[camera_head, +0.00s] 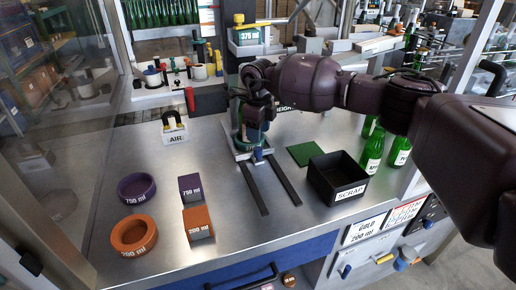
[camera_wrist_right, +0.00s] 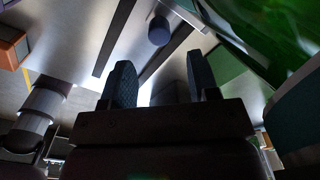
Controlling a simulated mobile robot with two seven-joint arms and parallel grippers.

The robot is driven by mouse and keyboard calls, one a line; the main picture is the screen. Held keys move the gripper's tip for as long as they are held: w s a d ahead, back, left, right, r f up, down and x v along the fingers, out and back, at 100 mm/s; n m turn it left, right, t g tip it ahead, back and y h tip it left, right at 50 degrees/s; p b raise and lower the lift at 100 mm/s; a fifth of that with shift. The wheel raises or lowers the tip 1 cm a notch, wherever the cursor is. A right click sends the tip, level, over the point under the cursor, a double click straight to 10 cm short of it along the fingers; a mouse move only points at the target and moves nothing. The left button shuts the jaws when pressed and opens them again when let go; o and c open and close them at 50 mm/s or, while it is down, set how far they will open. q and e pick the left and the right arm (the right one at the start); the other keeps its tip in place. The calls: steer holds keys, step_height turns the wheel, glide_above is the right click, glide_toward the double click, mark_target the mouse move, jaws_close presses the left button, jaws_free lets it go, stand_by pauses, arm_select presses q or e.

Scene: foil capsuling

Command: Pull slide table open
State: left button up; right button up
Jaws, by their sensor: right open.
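The slide table (camera_head: 243,152) sits at the back of its two dark rails (camera_head: 284,180) on the steel worktop, with a blue handle piece (camera_head: 258,156) at its front. My right arm reaches in from the right, and my right gripper (camera_head: 256,112) is over the slide table, partly hiding it. In the right wrist view my right gripper (camera_wrist_right: 160,78) is open, its two dark fingers apart with nothing seen held. A round blue knob (camera_wrist_right: 158,30) shows beyond the fingertips, apart from them. My left gripper is not in view.
A black scrap bin (camera_head: 337,178) and green bottles (camera_head: 372,153) stand right of the rails; a green pad (camera_head: 306,154) lies behind the bin. Purple (camera_head: 137,188) and orange (camera_head: 134,234) rings and boxes (camera_head: 198,223) are at the left. The worktop before the rails is clear.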

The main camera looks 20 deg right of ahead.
mark_target(258, 148)
step_height(258, 148, down, 7)
steer(key=shift+a, duration=0.1)
stand_by(0.3)
jaws_close()
